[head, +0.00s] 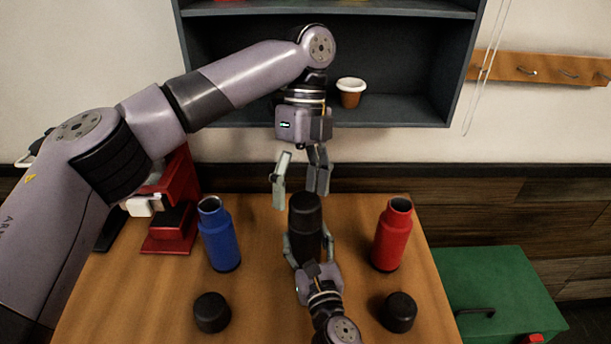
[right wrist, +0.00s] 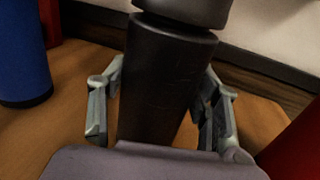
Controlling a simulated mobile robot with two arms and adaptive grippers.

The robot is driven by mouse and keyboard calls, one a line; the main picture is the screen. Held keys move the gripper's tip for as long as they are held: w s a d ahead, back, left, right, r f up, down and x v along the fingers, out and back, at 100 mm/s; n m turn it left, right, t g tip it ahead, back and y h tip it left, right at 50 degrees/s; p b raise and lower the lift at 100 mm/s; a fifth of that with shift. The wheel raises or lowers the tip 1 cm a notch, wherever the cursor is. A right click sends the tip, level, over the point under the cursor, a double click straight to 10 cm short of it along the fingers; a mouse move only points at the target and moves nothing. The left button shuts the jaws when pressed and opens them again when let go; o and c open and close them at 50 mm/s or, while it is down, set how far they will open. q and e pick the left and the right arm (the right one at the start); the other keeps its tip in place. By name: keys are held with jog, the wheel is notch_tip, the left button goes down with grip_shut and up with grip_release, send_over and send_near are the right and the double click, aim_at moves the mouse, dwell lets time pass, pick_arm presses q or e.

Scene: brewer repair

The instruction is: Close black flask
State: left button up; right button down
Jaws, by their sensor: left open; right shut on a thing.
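The black flask (head: 305,238) stands upright near the middle of the wooden table. A black cap (head: 305,203) sits on its top; in the right wrist view a seam shows between the cap (right wrist: 188,8) and the flask body (right wrist: 165,85), and I cannot tell how tight it is. My right gripper (head: 307,250) is shut on the flask body from the front, with a finger on each side. My left gripper (head: 299,190) is open and empty, pointing down just above or behind the cap. Its fingers appear clear of the cap.
An open blue flask (head: 220,238) stands left and an open red flask (head: 391,238) right. Two loose black caps lie in front, one left (head: 211,313), one right (head: 398,313). A red machine (head: 178,205) stands back left. A dark shelf (head: 400,110) hangs behind.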

pick_arm(q)
jog(key=n, duration=0.7)
jog(key=w+r+n+t, duration=0.1)
jog(key=n, duration=0.3)
jog(key=shift+w+d+n+h, duration=0.1)
jog(key=shift+n+h, duration=0.2)
jog(key=n, duration=0.3)
jog(key=n+t, duration=0.1)
jog(key=n, duration=0.1)
jog(key=shift+w+d+f+n, duration=0.1)
jog(key=shift+w+f+n, duration=0.2)
jog(key=shift+w+f, duration=0.1)
jog(key=n, duration=0.5)
jog(key=shift+w+f+n+t, duration=0.25)
jog(key=shift+w+n+t, duration=0.05)
jog(key=shift+w, duration=0.1)
jog(key=n, duration=0.3)
jog(key=shift+w+d+f+n, duration=0.1)
jog(key=shift+w+f+n, duration=0.1)
jog(key=shift+w+n, duration=0.1)
jog(key=n, duration=0.1)
jog(key=n+t, duration=0.1)
jog(key=n, duration=0.1)
jog(key=shift+w+d+f+n, duration=0.1)
jog(key=shift+w+f+n, duration=0.1)
jog(key=shift+n, duration=0.1)
jog(key=n, duration=0.5)
jog(key=shift+w+f+t, duration=0.15)
jog(key=shift+w+t, duration=0.15)
jog(key=shift+w, duration=0.1)
